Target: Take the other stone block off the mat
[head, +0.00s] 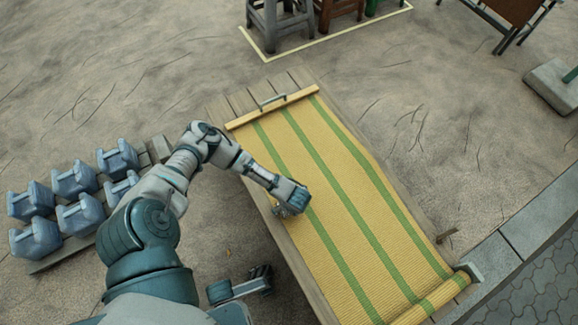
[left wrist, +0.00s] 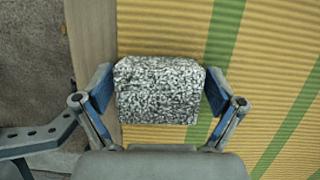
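The stone block (left wrist: 160,90) is grey and speckled. In the left wrist view it sits between the two fingers of my left gripper (left wrist: 159,88), whose pads meet its left and right sides. In the head view my left gripper (head: 291,204) is over the left edge of the yellow mat (head: 345,240), and the block shows only in part beneath it. I cannot tell whether the block rests on the mat or is just above it. The mat has green stripes. My right gripper (head: 261,279) seems to be the dark end low in the head view, away from the mat.
A wooden platform (head: 265,215) lies under the mat. A bar with a handle (head: 272,102) crosses the mat's far end. Several blue-grey jugs (head: 75,180) stand on the left. Stools (head: 280,22) stand at the back. A stone kerb (head: 540,220) runs along the right.

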